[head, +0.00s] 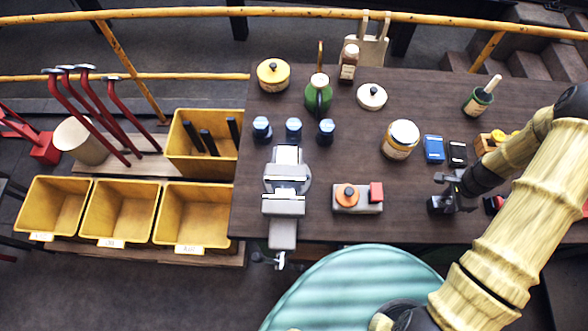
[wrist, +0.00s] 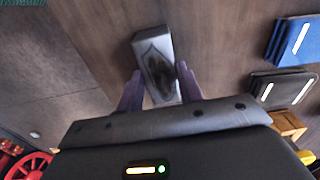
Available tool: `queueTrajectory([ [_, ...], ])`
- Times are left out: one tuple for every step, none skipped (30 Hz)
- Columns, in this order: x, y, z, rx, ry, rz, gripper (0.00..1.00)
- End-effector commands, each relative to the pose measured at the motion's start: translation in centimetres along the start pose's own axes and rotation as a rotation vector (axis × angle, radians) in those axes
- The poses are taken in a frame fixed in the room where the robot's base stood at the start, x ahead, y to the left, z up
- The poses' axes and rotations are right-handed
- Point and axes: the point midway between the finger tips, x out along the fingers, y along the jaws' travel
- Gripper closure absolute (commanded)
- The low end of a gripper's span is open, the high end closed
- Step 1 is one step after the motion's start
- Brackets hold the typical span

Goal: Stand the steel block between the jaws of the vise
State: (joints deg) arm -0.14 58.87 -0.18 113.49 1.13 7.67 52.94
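The steel block (wrist: 155,65) shows in the wrist view as a grey, oblong block with a dark, mirror-like face. Its near end lies between the two fingers of my gripper (wrist: 160,80). The fingers run close along both its sides; I cannot tell whether they press on it or whether it rests on the table. In the head view my gripper (head: 440,193) is over the right part of the bench, and the block cannot be made out there. The grey vise (head: 285,205) stands at the bench's front left, with no block visible between its jaws.
Between gripper and vise is a grey fixture (head: 345,204) with orange and red parts. Blue-topped cylinders (head: 293,130) stand behind the vise. Yellow bins (head: 120,212) are left.

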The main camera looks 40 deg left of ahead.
Motion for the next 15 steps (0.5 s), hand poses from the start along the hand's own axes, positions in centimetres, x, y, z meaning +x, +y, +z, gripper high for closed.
queueTrajectory([
  [0.0,-0.03,-0.01,0.0,0.0,-0.001,0.8],
  [0.0,-0.03,-0.01,0.0,0.0,-0.001,0.86],
  [0.0,-0.03,-0.01,0.0,0.0,-0.001,0.94],
  [0.0,-0.03,-0.01,0.0,0.0,-0.001,1.0],
  [0.0,-0.03,-0.02,0.0,0.0,-0.001,1.0],
  [0.0,-0.03,-0.02,0.0,0.0,-0.001,1.0],
  [0.0,-0.03,-0.02,0.0,0.0,-0.001,1.0],
  [-0.12,-0.1,-0.07,0.0,0.002,-0.003,1.0],
  [-0.15,-0.1,-0.07,0.0,0.002,-0.003,1.0],
  [-0.19,-0.1,-0.07,0.0,0.002,-0.003,1.0],
  [-0.26,-0.1,-0.08,0.0,0.002,-0.003,1.0],
  [-0.38,-0.11,-0.08,0.0,0.002,-0.003,1.0],
  [-0.5,-0.11,-0.08,0.0,0.002,-0.003,1.0],
  [-0.63,-0.11,-0.08,0.0,0.002,-0.003,1.0],
  [-0.81,-0.11,-0.08,0.0,0.002,-0.003,1.0],
])
